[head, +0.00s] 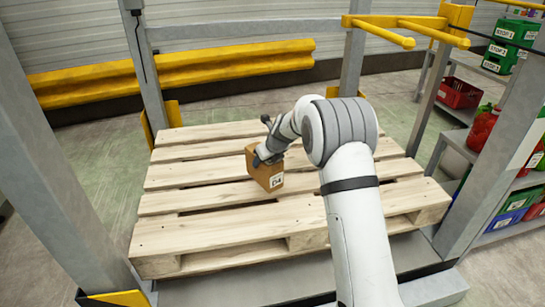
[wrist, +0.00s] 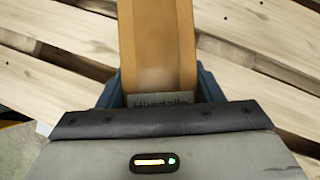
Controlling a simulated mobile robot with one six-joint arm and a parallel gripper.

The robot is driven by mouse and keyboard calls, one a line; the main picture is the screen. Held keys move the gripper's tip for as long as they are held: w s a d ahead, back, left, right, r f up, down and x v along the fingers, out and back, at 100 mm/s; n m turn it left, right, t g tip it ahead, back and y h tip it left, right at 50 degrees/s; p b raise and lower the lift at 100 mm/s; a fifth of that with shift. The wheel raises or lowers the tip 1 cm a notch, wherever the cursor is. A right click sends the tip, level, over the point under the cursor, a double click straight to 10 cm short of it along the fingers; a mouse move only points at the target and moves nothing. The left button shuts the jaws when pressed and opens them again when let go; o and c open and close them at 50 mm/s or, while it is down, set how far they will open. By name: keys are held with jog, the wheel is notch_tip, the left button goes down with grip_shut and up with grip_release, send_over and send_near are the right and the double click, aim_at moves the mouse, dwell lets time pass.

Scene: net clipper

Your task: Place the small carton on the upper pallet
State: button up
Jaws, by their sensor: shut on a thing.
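The small carton (head: 264,168) is a brown cardboard box with a white label. It is at the middle of the wooden pallet (head: 172,234) in the head view, on or just above the slats; I cannot tell if it touches them. My gripper (head: 268,158) is shut on the carton from its upper side. In the wrist view the carton (wrist: 156,45) stands between the two dark fingers of my gripper (wrist: 158,90), with pallet slats (wrist: 60,45) behind it. Part of a printed label shows at its near end.
Grey posts (head: 52,150) stand at the pallet's corners. Yellow bars (head: 400,28) jut out at the upper right. A shelf with red, green and blue bins (head: 460,92) is at the right. The slats around the carton are bare.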

notch_tip(320, 180, down, 7)
jog(key=b, duration=0.3)
jog(key=shift+w+r, duration=0.1)
jog(key=shift+r, duration=0.15)
jog(key=o, duration=1.8)
jog(key=shift+f, duration=0.25)
jog(key=shift+r, duration=0.1)
jog(key=shift+d+r, duration=0.1)
jog(key=shift+r, duration=0.15)
jog(key=p+v, duration=0.4)
jog(key=v, duration=0.8)
jog(key=shift+f, duration=0.15)
